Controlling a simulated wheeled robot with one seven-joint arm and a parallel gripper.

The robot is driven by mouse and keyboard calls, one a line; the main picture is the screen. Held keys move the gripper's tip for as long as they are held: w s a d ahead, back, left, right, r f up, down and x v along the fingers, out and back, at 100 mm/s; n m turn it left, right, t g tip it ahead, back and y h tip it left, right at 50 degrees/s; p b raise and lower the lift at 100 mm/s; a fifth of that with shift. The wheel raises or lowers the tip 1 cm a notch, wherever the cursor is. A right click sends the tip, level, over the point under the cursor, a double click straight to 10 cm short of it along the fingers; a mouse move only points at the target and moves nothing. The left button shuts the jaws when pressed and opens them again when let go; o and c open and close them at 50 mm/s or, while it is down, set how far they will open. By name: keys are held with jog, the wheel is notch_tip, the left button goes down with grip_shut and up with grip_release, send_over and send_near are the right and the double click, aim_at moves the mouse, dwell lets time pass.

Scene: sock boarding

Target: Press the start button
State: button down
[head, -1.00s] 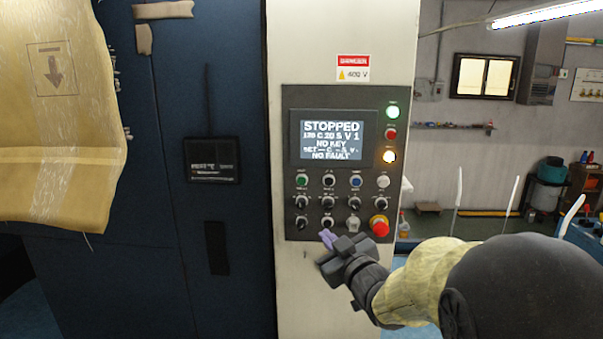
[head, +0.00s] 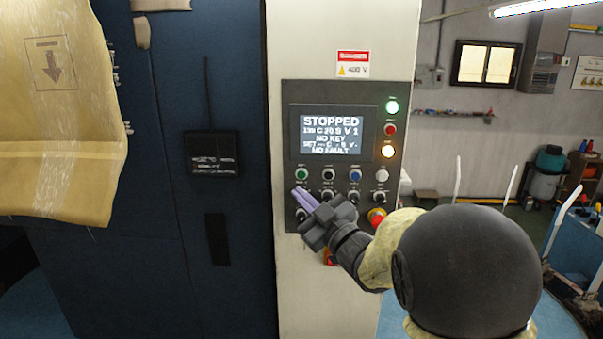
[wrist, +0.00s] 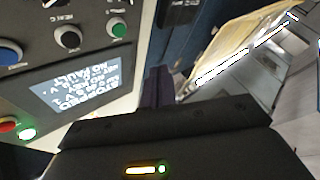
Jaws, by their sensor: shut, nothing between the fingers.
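The control panel (head: 285,130) is on the pale machine front. Its green button (head: 302,174) is at the left end of the top row below the display, and shows in the wrist view (wrist: 118,30) too. I cannot read its label. The display (head: 331,134) reads STOPPED, NO KEY and NO FAULT. My gripper (head: 303,196) is shut and empty, its purple fingertips a little below the green button in the head view. In the wrist view the fingers (wrist: 157,86) appear apart from the button. The gripper hides part of the lower knob rows.
A red emergency stop (head: 376,216) is partly hidden at the panel's lower right. A green lamp (head: 392,106), a red button (head: 390,129) and an amber lamp (head: 388,152) line the panel's right side. A brown wrapped sheet (head: 55,120) hangs at the left.

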aim_at(301, 175)
jog(key=shift+w+d+p, duration=0.15)
jog(key=shift+w+p, duration=0.45)
jog(key=shift+w, duration=2.7)
jog(key=shift+w+b, duration=0.3)
jog(key=shift+w, duration=0.1)
jog(key=shift+w, duration=0.4)
jog(key=shift+s+b, duration=0.1)
jog(key=shift+b, duration=0.2)
jog(key=shift+s+b, duration=0.55)
jog(key=shift+s, duration=0.2)
